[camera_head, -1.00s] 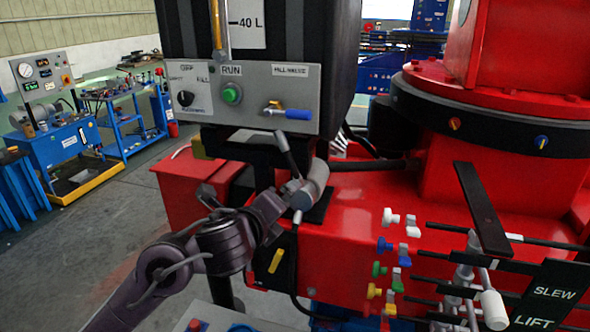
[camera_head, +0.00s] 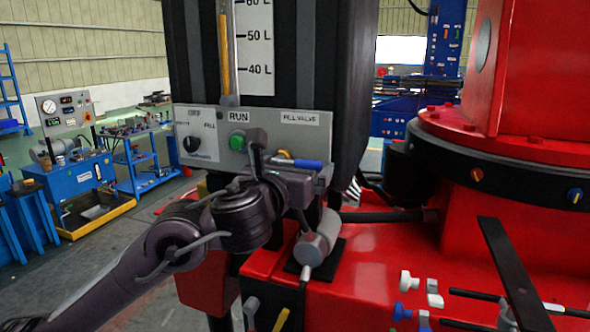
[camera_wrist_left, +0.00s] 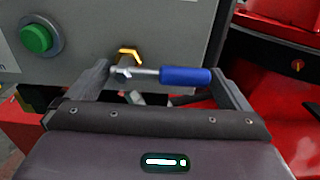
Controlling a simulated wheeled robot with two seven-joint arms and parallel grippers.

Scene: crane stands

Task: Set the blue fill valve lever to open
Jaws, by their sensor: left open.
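The fill valve lever has a blue grip (camera_head: 308,164) and sits under the FILL VALVE label (camera_head: 301,118) on the grey panel. It lies about horizontal, with the grip pointing right. In the left wrist view the blue grip (camera_wrist_left: 185,76) and its silver stem lie between and beyond the two fingers, with a brass valve body (camera_wrist_left: 128,56) at the left end. My left gripper (camera_head: 270,148) is in front of the panel, partly covering the valve. In the wrist view my left gripper (camera_wrist_left: 165,85) is open, its fingers wide apart. Contact with the lever cannot be told. My right gripper is not in view.
On the same panel are a green RUN button (camera_head: 238,140) and a black selector knob (camera_head: 192,145). A tank with a level scale (camera_head: 254,45) stands above. Below are a grey cylinder (camera_head: 318,238) and the red crane base (camera_head: 380,265).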

